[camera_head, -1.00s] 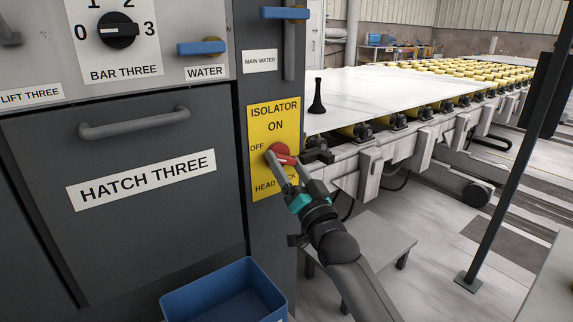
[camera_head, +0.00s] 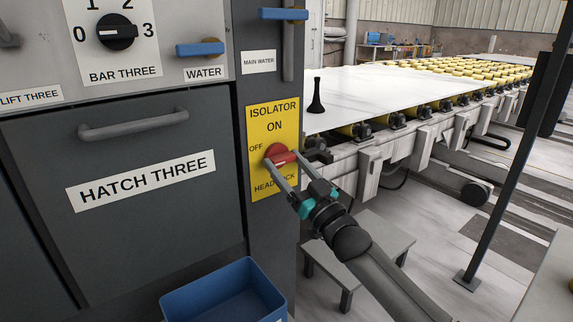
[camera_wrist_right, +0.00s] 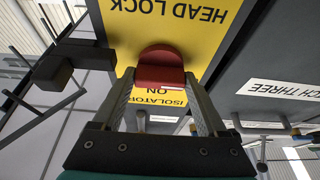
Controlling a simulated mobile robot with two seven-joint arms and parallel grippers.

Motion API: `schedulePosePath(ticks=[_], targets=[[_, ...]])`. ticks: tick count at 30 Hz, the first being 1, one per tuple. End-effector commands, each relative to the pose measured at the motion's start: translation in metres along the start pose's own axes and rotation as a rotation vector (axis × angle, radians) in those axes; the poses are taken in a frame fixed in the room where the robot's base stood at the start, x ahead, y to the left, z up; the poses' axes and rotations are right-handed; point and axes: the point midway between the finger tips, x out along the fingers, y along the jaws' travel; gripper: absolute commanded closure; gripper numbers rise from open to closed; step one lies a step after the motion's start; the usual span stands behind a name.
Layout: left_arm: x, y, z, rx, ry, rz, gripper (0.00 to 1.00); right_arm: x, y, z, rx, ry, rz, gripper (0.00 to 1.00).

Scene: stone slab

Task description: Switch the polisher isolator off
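The polisher isolator is a red rotary knob (camera_head: 281,157) on a yellow plate (camera_head: 287,111) marked ISOLATOR, ON, OFF and HEAD LOCK. ON is above the knob and OFF is at its upper left. The red handle bar lies nearly level, its right end slightly higher, with a white mark on it. My right gripper (camera_head: 281,160) has one finger at each end of the bar and appears shut on it. In the right wrist view the red knob (camera_wrist_right: 161,68) fills the space between the fingertips. My left gripper is not in view.
To the left are the hatch three panel (camera_head: 125,190), the bar three selector (camera_head: 117,31) and the blue water lever (camera_head: 201,49). A blue bin (camera_head: 225,292) stands below. The slab (camera_head: 390,88) on its roller bed and a small grey table (camera_head: 372,241) are to the right.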

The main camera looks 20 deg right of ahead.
Motion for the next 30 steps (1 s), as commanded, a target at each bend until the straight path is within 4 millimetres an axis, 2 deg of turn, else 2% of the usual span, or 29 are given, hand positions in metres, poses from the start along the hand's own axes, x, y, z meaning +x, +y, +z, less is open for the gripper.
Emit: schedulePosePath(ticks=[1,3,14,16,19,30], targets=[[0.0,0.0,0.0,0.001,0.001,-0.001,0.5,0.0,0.0,0.0,-0.003,0.0,0.0,0.19],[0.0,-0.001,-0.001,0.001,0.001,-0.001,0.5,0.0,0.0,0.0,-0.002,0.0,0.0,0.12],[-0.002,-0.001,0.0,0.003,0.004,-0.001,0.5,-0.005,0.0,0.0,0.001,-0.001,0.001,0.12],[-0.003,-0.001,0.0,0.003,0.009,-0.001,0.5,-0.011,0.0,0.0,0.001,-0.002,0.001,0.12],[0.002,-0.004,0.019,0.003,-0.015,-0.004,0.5,-0.023,0.0,0.0,0.001,-0.004,0.001,0.12],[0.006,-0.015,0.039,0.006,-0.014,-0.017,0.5,-0.082,0.0,0.0,0.0,-0.004,0.001,0.12]])
